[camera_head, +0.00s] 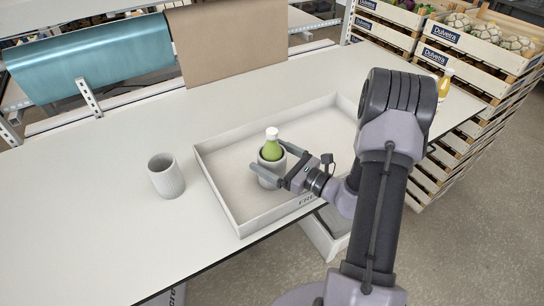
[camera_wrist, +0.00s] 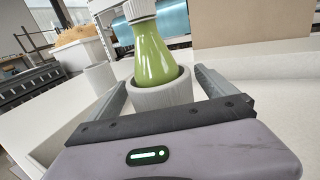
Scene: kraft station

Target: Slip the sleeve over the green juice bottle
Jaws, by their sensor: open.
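The green juice bottle (camera_head: 271,148) has a white cap and stands upright in the shallow tray (camera_head: 222,194). A grey sleeve (camera_head: 268,174) is around its lower part; the green neck and cap stick out above the rim. The bottle (camera_wrist: 155,55) and sleeve (camera_wrist: 164,93) also show in the wrist view. My gripper (camera_head: 266,163) is open, with one finger on each side of the sleeve. In the wrist view the fingers (camera_wrist: 160,92) show apart from the sleeve's sides. The sleeve's base is hidden in the wrist view.
A second grey sleeve-like cup (camera_head: 166,176) stands on the table left of the tray. A blue roll (camera_head: 92,66) and brown paper (camera_head: 227,38) are at the back. Crates (camera_head: 470,40) of produce and a yellow bottle (camera_head: 444,85) are at the right.

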